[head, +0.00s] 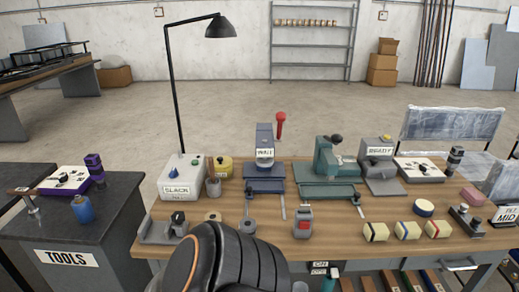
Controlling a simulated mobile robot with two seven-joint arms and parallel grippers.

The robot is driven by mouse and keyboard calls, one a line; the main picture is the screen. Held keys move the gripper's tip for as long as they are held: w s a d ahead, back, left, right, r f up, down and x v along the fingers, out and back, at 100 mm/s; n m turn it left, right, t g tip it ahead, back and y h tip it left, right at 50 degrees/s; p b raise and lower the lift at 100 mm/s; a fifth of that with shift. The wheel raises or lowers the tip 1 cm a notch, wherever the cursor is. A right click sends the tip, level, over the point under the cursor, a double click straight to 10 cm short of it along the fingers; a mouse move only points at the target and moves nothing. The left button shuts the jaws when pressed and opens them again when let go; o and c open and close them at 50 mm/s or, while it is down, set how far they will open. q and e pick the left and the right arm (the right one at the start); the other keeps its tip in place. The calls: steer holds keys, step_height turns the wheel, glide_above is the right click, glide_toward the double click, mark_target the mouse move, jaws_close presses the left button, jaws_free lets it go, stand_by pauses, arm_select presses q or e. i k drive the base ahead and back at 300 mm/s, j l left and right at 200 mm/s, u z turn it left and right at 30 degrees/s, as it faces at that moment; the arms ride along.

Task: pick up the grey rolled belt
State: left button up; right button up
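A small grey round item (247,226) sits on the wooden bench (340,215), left of the middle and just behind a large black ribbed part of my arm. It may be the grey rolled belt, but it is too small to tell. A beige roll (213,217) lies to its left. A blue and white round roll (424,208) lies at the right of the bench. Neither of my grippers shows. My arm covers the front edge of the bench at centre left and whatever is behind it.
Several banded cream blocks (407,230) line the front right. A red-buttoned box (303,222) stands mid-front. Presses, including a teal one (330,160), stand at the back. A black lamp (220,27) rises at back left. A dark tools cabinet (85,230) stands left.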

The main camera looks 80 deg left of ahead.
mark_target(248, 225)
steer(key=u, duration=2.8)
